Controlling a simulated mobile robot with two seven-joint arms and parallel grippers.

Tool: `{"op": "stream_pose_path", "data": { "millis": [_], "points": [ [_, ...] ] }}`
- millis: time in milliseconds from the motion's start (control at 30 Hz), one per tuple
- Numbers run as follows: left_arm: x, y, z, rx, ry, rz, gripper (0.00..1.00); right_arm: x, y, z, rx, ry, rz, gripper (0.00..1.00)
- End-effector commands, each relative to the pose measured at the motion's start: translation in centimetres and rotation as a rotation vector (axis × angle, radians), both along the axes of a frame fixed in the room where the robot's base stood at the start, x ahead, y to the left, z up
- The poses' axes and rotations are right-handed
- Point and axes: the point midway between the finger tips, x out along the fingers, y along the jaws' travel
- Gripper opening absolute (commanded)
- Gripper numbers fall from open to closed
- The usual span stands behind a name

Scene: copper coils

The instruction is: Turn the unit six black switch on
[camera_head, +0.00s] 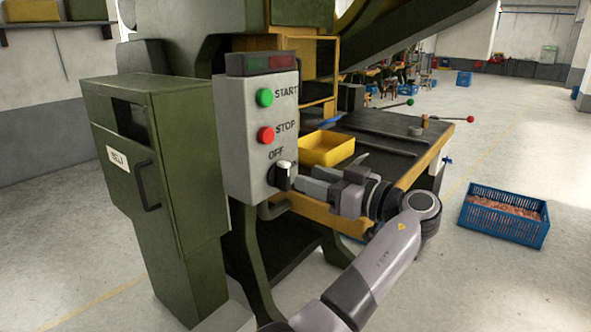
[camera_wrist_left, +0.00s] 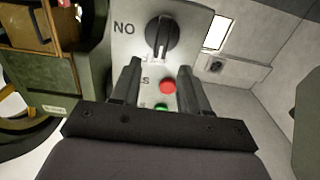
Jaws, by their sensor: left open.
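The black switch (camera_head: 281,177) is a rotary knob low on the grey control panel (camera_head: 240,150), under the OFF label. In the left wrist view the knob (camera_wrist_left: 162,36) shows its white mark pointing toward the red and green buttons; an upside-down ON label is at its left. My left gripper (camera_head: 296,184) is at the knob, from the right in the head view. Its jaws (camera_wrist_left: 159,66) are open, with the knob just beyond and between the fingertips in the wrist view. I cannot tell whether they touch it. My right gripper is not in view.
The green START button (camera_head: 265,97) and red STOP button (camera_head: 266,134) are above the switch. A green cabinet (camera_head: 165,180) stands left of the panel. A yellow bin (camera_head: 327,148) is on the bench behind my gripper. A blue crate (camera_head: 503,214) stands on the floor at right.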

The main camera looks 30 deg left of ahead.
Motion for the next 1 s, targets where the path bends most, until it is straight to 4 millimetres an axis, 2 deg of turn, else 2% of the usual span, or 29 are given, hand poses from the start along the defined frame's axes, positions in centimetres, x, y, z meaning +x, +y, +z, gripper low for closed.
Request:
{"op": "stream_pose_path", "data": {
  "millis": [200, 333, 500, 733, 767, 800, 867, 900, 1000],
  "points": [
    [0.2, 3.6, 0.2, 0.0, 0.004, 0.001, 0.45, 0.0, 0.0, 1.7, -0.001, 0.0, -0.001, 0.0],
    [0.4, 5.2, 0.1, 0.0, 0.004, 0.0, 0.45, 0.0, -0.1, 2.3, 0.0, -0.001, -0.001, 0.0],
    [0.5, 6.2, 0.0, -0.001, 0.003, -0.003, 0.45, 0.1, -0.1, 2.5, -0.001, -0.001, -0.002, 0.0],
    [0.5, 6.3, -0.1, -0.001, 0.003, -0.003, 0.45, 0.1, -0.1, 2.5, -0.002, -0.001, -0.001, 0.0],
    [0.5, 6.2, -0.1, -0.001, 0.004, -0.003, 0.38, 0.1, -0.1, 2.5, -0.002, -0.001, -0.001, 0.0],
    [0.5, 6.2, -0.1, -0.001, 0.004, -0.003, 0.25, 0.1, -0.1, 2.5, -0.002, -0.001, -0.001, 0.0],
    [0.5, 6.2, -0.1, -0.001, 0.004, -0.003, 0.06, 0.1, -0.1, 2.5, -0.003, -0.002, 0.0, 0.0],
    [0.5, 6.2, -0.1, -0.001, 0.004, -0.003, 0.0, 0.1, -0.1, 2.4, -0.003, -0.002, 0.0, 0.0],
    [0.5, 6.2, -0.1, -0.001, 0.004, -0.003, 0.0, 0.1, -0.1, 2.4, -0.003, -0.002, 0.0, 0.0]
  ]
}}
